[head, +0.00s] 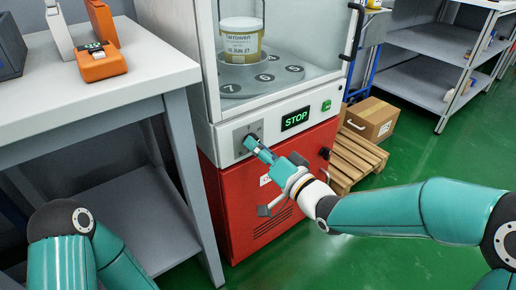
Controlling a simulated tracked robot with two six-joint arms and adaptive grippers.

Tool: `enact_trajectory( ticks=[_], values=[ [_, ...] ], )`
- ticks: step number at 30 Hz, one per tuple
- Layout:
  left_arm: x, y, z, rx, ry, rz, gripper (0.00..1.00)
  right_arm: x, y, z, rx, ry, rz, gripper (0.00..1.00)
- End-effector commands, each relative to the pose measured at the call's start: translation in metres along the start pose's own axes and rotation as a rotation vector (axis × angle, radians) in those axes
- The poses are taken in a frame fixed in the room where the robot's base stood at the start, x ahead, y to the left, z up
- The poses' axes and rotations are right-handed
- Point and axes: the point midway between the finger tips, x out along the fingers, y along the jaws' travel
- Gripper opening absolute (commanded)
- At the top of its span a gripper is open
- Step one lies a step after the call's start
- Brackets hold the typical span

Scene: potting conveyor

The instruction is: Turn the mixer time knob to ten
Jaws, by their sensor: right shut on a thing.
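The mixer is a white and red cabinet (228,148) with a glazed chamber on top. Its front panel has a grey dial plate (242,133) on the left and a dark display (295,118) reading STOP in green. My right gripper (254,146) reaches the dial plate from the lower right and is shut on the time knob there. The fingers cover the knob, so its pointer and the dial marks cannot be read. My left arm shows at the bottom left, but its gripper is out of view.
A labelled tub (241,44) stands inside the chamber above a numbered turntable (262,78). A green button (326,105) is right of the display. A grey table (122,100) with an orange device (101,64) stands left. A cardboard box (371,119) sits on a pallet (352,160) at right.

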Motion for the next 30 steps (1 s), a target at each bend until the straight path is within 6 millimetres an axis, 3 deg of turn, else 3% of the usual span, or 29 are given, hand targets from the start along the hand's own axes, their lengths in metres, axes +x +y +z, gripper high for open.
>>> enact_trajectory(
  ticks=[8, 9, 14, 24, 30],
  values=[
    [0.0, 0.0, 0.0, 0.0, 0.0, 0.0, 1.0, -0.001, 0.003, -0.002, 0.003, 0.006, 0.007, 0.02],
    [0.0, 0.0, 0.0, 0.0, 0.0, 0.0, 1.0, -0.001, 0.003, -0.002, 0.003, 0.006, 0.008, 0.38],
    [0.0, 0.0, 0.0, 0.0, 0.0, 0.0, 1.0, -0.001, 0.003, -0.002, 0.002, 0.004, 0.006, 0.62],
    [-0.001, 0.0, 0.0, 0.0, 0.0, 0.0, 1.0, -0.002, 0.001, -0.001, 0.0, 0.002, 0.003, 0.62],
    [-0.001, 0.0, 0.0, 0.0, 0.0, 0.0, 1.0, -0.022, 0.001, -0.001, 0.0, 0.002, 0.004, 0.62]
  ],
)
